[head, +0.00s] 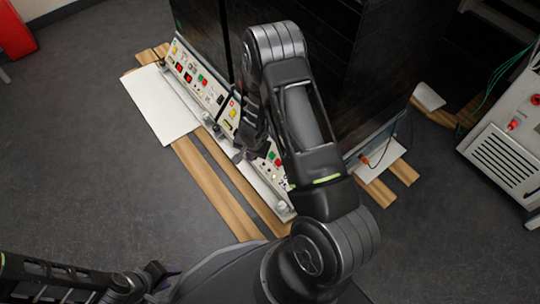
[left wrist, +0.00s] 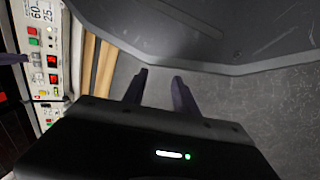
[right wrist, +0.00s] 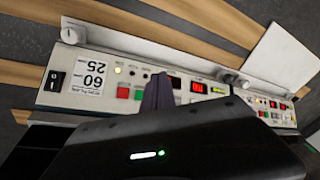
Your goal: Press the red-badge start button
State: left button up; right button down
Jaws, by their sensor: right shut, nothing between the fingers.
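The near control panel (right wrist: 110,72) carries a red button (right wrist: 122,92) and a green button (right wrist: 138,94) near its "60 25" label. The panel also shows at the left of the left wrist view (left wrist: 42,70). I cannot make out for sure which button has a red badge. My right gripper (head: 240,155) is over the near panel in the head view. In the right wrist view its shut, empty fingers (right wrist: 158,90) overlap the panel just right of the green button; contact cannot be told. My left gripper (head: 152,278) is open and empty, low over the floor, away from the panels.
A second panel (head: 187,66) with similar buttons continues along the dark cabinet (head: 200,25). Wooden slats (head: 212,185) and a white plate (head: 160,105) lie in front. Another machine (head: 505,150) stands at right.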

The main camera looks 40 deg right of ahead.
aim_at(272, 155)
jog(key=d+f+b, duration=0.4)
jog(key=d+f, duration=0.1)
jog(key=shift+d+f+b, duration=0.1)
jog(key=shift+d+b, duration=0.1)
jog(key=shift+b, duration=0.2)
jog(key=shift+s+d+f, duration=0.1)
jog(key=shift+d+f, duration=0.25)
jog(key=shift+d, duration=0.2)
jog(key=shift+b, duration=0.3)
dwell(1.2)
jog(key=shift+d+f, duration=0.25)
jog(key=shift+d, duration=0.05)
